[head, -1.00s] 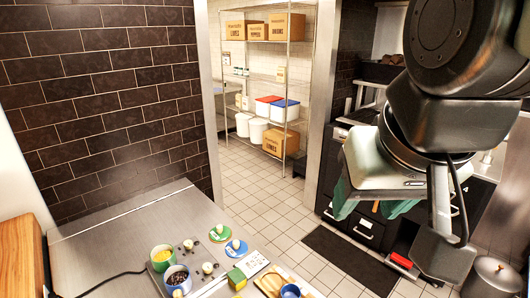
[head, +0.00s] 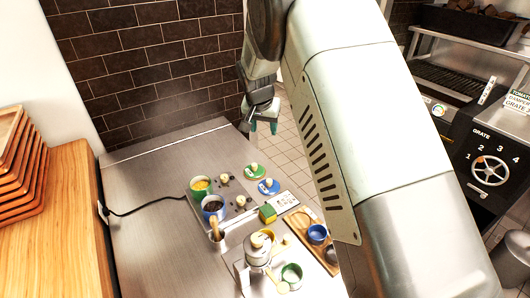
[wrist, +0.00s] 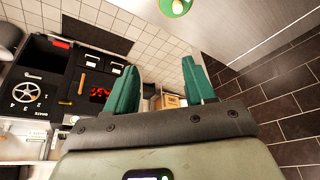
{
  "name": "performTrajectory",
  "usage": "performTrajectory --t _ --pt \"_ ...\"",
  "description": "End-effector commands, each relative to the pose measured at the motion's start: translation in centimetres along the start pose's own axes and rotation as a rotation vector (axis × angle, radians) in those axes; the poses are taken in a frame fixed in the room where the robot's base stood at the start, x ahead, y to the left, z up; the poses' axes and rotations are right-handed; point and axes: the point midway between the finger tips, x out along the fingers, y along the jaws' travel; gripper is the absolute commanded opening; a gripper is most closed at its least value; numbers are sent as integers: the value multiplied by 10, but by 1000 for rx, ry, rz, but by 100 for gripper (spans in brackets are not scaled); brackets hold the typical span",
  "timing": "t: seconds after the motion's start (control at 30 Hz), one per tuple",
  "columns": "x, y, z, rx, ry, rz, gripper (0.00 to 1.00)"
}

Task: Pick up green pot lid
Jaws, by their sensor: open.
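The green pot lid (head: 251,173) lies flat on the steel counter in the head view, its cream knob upward. It also shows at the top edge of the wrist view (wrist: 168,9), partly cut off. The blue lid (head: 275,188) lies just in front of it.
A green pot (head: 192,187) and a blue pot (head: 205,212) stand left of the lids. The counter's left part (head: 150,230) is mostly clear, with a black cord.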

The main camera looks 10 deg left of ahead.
Motion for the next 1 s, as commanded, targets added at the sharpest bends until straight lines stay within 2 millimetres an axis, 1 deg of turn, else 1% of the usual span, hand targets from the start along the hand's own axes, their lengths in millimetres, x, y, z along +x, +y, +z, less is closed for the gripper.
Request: performTrajectory --t 0.03,0.1,0.2,0.3,0.4,0.6,0.87,1.0 --pt "27 -16 9 -12 -6 5 54" --pt "54 -31 18 -18 -5 6 54" --pt "80 -46 28 -25 -3 7 54" --pt "94 -53 34 -28 -2 7 54" --pt "108 -55 36 -29 -2 7 54" --pt "139 -54 36 -28 -3 7 54" --pt "160 -51 34 -26 -3 7 54" --pt "182 -45 31 -26 -4 8 54"
